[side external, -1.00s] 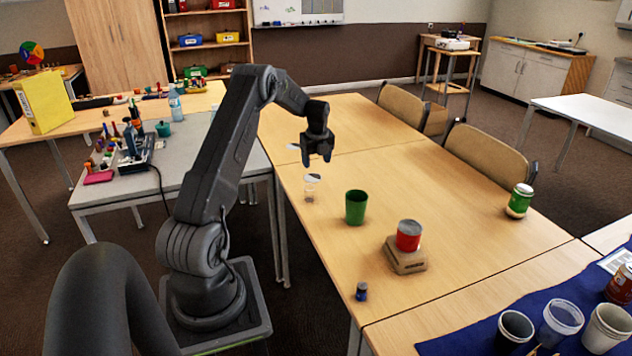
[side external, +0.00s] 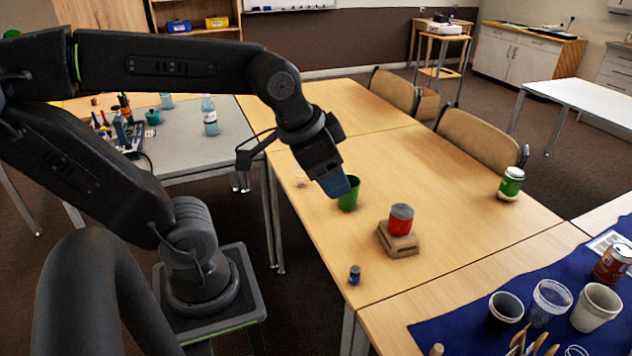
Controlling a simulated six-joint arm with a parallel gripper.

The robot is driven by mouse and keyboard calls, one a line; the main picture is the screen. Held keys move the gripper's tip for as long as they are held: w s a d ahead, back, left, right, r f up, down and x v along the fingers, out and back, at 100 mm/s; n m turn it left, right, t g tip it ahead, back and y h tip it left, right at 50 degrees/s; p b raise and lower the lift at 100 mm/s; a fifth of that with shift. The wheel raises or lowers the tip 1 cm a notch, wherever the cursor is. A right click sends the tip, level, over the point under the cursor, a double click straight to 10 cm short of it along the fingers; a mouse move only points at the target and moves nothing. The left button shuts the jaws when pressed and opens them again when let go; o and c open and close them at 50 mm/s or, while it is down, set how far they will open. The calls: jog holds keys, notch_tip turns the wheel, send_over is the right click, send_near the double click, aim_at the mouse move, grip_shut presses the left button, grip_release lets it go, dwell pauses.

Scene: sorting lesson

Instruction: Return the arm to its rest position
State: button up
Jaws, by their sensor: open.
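My arm is folded back, with its elbow at the far left of the side external view and the forearm reaching right. My gripper (side external: 335,184) points down and right, its blue end in front of the green cup (side external: 349,203) and hiding part of it. I cannot tell how far above the table it is. The jaws are open, and I see nothing held.
A green jar (side external: 511,184) stands at the right of the wooden table (side external: 455,235). A blue cloth (side external: 455,340) at the front right bears several cups and a can (side external: 612,262). A grey side table (side external: 190,155) with tools and bottles lies behind the arm. The table's right middle is clear.

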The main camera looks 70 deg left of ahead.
jog(key=s, duration=0.1)
jog(key=s+d+f+n, duration=0.1)
jog(key=shift+s+d, duration=0.2)
jog(key=shift+s, duration=0.1)
